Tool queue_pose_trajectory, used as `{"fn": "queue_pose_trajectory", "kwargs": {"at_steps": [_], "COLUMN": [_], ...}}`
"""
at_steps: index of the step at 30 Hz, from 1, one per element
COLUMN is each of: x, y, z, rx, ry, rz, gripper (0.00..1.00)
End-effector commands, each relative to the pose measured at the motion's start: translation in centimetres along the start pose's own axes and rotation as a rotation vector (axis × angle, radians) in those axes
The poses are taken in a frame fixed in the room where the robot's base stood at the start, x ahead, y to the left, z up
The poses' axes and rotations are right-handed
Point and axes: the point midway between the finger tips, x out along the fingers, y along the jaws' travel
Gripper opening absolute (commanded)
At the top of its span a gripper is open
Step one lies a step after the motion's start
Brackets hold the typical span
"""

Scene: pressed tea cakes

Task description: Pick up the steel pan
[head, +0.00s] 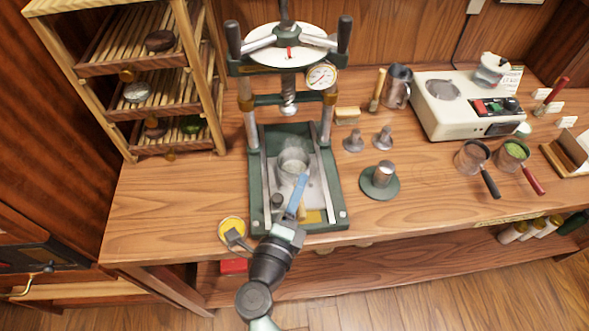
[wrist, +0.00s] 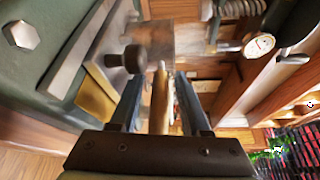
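A round, open steel vessel (head: 292,162), which I take to be the steel pan, stands on the bed of the green press (head: 337,205). In the wrist view its blurred grey steel side (wrist: 178,38) shows beyond a golden-brown rod (wrist: 160,100), which looks like its handle. My gripper (head: 300,186) reaches over the front of the press bed, near the vessel. In the wrist view my gripper (wrist: 159,88) has its two blue fingers apart, with the rod between them and gaps on both sides.
A dark knob (wrist: 130,58) stands close beside one finger. The press columns (head: 327,122) rise on both sides of the vessel. Two other pans, one black-handled (head: 470,158) and one red-handled (head: 514,152), lie at right. A wooden rack (head: 130,75) stands at left.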

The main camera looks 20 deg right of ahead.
Motion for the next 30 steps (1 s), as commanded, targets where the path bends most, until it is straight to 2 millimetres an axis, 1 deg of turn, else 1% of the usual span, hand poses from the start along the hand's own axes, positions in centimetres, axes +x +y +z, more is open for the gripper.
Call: {"fn": "queue_pose_trajectory", "kwargs": {"at_steps": [1, 5, 6, 7, 30], "x": [-0.02, -0.03, -0.03, -0.03, -0.05], "y": [0.00, 0.00, 0.00, 0.00, 0.02], "z": [0.00, 0.01, 0.01, 0.01, 0.04], "rx": [0.000, 0.000, 0.000, 0.000, 0.000], "ry": [0.000, 0.000, 0.000, 0.000, -0.001], "rz": [0.000, 0.000, 0.000, 0.000, 0.000], "gripper": [0.35, 0.12, 0.05, 0.00, 0.00]}}
